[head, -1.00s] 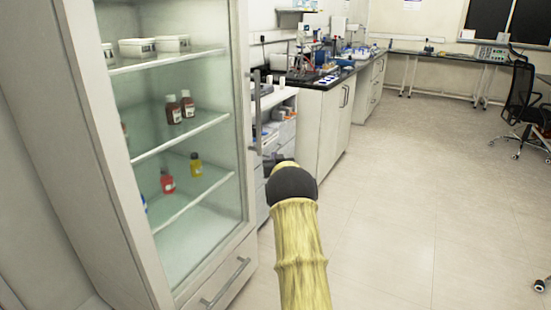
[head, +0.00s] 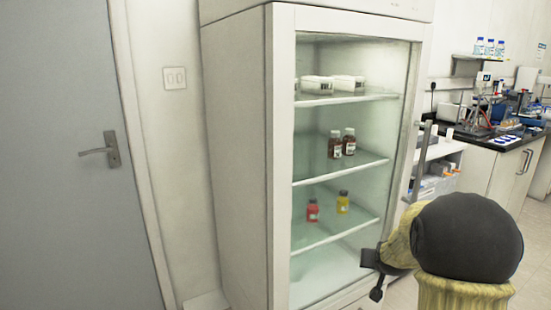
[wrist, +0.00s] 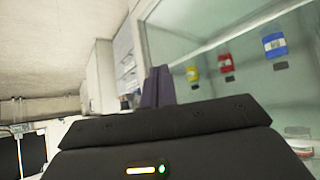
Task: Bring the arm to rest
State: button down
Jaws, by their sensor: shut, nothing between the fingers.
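My gripper (head: 374,275) shows at the lower right of the head view, in front of the lower part of the glass-doored cabinet (head: 282,150). In the wrist view the fingers of my gripper (wrist: 158,85) are together with nothing between them. My arm, in a yellowish sleeve with a dark joint, fills the lower right corner of the head view and hides the cabinet's lower right part. My gripper appears apart from the cabinet, though the exact gap cannot be told.
The cabinet holds white boxes (head: 318,85), two brown bottles (head: 335,146), a red bottle (head: 312,211) and a yellow bottle (head: 343,202). A blue-labelled bottle (wrist: 275,45) shows in the wrist view. A grey door (head: 65,150) is at left; a lab bench (head: 505,160) at right.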

jog(key=s+a+f+n+g+y, duration=0.15)
jog(key=s+a, duration=0.25)
jog(key=s, duration=0.5)
jog(key=s+a+f+g, duration=0.1)
jog(key=s+a+g, duration=0.3)
jog(key=s, duration=0.5)
jog(key=s+a+f+n+g+y, duration=0.1)
jog(key=s+a, duration=0.4)
jog(key=s, duration=0.4)
jog(key=w+p+v, duration=0.3)
jog(key=p+v, duration=1)
jog(key=p, duration=0.1)
jog(key=w+r+p+v, duration=0.1)
jog(key=w+p+v, duration=0.2)
jog(key=p+v, duration=1.1)
jog(key=shift+w+a+r, duration=0.2)
jog(key=shift+w+a, duration=0.1)
jog(key=shift+w, duration=0.05)
